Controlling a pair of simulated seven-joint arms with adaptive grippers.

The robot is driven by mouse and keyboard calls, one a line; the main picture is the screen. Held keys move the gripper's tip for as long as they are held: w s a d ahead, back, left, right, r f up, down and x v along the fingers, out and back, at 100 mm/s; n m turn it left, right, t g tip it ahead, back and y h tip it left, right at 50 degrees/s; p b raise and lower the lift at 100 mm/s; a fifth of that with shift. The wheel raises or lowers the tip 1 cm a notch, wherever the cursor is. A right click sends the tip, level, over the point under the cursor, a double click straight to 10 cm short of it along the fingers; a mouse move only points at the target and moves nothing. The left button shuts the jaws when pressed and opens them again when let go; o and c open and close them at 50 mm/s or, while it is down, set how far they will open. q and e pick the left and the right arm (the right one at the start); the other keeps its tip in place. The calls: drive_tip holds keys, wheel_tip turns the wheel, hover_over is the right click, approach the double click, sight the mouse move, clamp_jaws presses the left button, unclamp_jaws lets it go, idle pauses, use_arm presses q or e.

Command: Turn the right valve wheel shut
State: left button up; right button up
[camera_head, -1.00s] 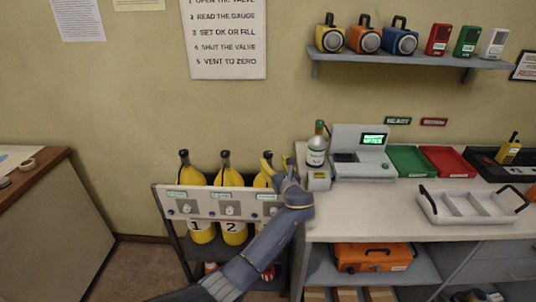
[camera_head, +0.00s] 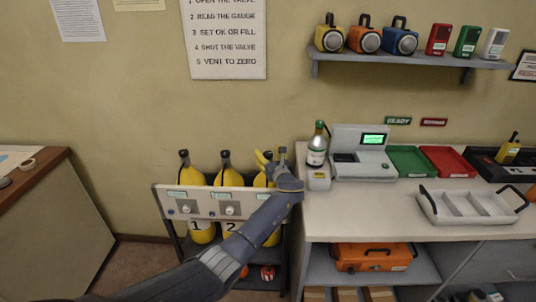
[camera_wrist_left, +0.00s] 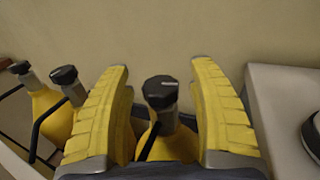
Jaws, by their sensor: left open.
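The right valve wheel is a black knob (camera_wrist_left: 160,92) with a pale mark on top, on the neck of the right yellow cylinder (camera_wrist_left: 152,142). In the left wrist view it sits between my left gripper's two yellow fingers (camera_wrist_left: 160,95), with gaps on both sides. My left gripper is open and holds nothing.
Two more yellow cylinders, left (camera_head: 194,177) and middle (camera_head: 227,177), stand in the rack behind a grey gauge panel (camera_head: 203,203). My forearm covers the panel's right part.

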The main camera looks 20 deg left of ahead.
use_arm(q)
drive_tip(key=c, duration=1.2)
drive_tip(key=shift+c, duration=0.2)
drive_tip(key=shift+m+t+h, duration=0.3)
drive_tip(key=shift+m+h, duration=0.1)
drive_tip(key=shift+h, duration=0.1)
drive_tip(key=m+t+h, duration=0.1)
drive_tip(key=m+h, duration=0.1)
drive_tip(key=h, duration=0.1)
drive_tip(key=shift+a+m+t+h, duration=0.15)
drive_tip(key=shift+m+t+h, duration=0.15)
drive_tip(key=shift+t+h, duration=0.1)
drive_tip(key=m+h, duration=0.2)
drive_tip(key=h, duration=0.2)
drive_tip(key=m+h, duration=0.3)
drive_tip(key=h, duration=0.1)
drive_tip(key=shift+t, duration=0.4)
drive_tip(key=m+g+h, duration=0.1)
drive_tip(key=m+h, duration=0.1)
drive_tip(key=h, duration=0.1)
drive_tip(key=m+g+h, duration=0.1)
drive_tip(key=m+h, duration=0.1)
drive_tip(key=h, duration=0.1)
drive_tip(key=shift+m+h, duration=0.3)
drive_tip(key=shift+m+g+h, duration=1.5)
drive_tip(key=shift+m+h, duration=0.1)
drive_tip(key=shift+h, duration=0.4)
drive_tip(key=shift+d+m+g+h, duration=0.2)
drive_tip(key=shift+m+g+h, duration=0.3)
drive_tip(key=shift+g, duration=0.1)
